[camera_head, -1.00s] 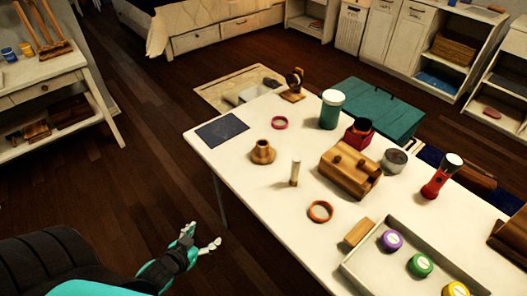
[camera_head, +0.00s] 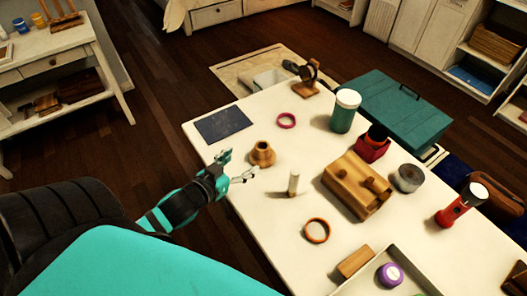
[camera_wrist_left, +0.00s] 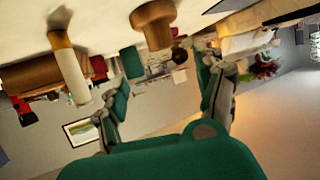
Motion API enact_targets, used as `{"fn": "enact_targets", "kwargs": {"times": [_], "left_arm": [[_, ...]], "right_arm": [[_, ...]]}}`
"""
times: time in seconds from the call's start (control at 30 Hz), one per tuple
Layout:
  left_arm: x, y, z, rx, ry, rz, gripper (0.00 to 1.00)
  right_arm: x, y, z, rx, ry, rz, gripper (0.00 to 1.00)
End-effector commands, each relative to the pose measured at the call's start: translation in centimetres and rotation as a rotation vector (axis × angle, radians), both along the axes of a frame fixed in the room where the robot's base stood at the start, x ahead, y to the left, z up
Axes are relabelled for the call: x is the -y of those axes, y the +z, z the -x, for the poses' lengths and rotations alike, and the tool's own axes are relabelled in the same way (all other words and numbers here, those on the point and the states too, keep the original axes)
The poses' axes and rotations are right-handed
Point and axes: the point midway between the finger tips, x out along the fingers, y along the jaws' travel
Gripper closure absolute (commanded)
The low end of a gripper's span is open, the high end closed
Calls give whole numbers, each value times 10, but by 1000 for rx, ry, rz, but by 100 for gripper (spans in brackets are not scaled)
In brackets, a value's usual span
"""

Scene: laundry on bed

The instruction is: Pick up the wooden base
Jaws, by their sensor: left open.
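The wooden base (camera_head: 262,155), a small round flanged piece with a short neck, stands upright near the table's left edge. My left gripper (camera_head: 241,167) is open and empty at that edge, just left of the base and apart from it. In the left wrist view, which is upside down, the wooden base (camera_wrist_left: 155,24) shows at the top, between the directions of the two spread fingers (camera_wrist_left: 160,85). My right gripper is not in view.
A white-topped stick (camera_head: 294,184) stands close right of the base. A dark square mat (camera_head: 222,125), a pink ring (camera_head: 287,120), an orange ring (camera_head: 317,230) and a wooden block holder (camera_head: 356,186) lie around on the white table (camera_head: 240,205).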

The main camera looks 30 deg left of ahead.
Motion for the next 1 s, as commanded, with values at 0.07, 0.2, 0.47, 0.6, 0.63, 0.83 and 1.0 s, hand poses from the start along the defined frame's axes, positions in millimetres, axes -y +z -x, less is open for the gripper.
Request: {"fn": "enact_targets", "kwargs": {"times": [0.07, 0.2, 0.47, 0.6, 0.63, 0.83, 1.0], "left_arm": [[-1, -4, -19, 4, -1, -2, 29], [0, -15, -46, 3, 0, -3, 29], [-1, -24, -68, 0, 1, -1, 29], [-2, -28, -81, 1, 0, -3, 29], [-3, -30, -86, 1, 0, -2, 29], [-3, -40, -111, 1, 0, -2, 29], [-3, -43, -116, -1, 0, -1, 29]], "right_arm": [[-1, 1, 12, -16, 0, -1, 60], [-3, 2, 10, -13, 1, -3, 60], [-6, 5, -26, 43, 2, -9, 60], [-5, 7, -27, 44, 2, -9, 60], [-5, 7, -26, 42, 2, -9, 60], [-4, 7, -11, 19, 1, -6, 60], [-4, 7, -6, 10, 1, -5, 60]]}}
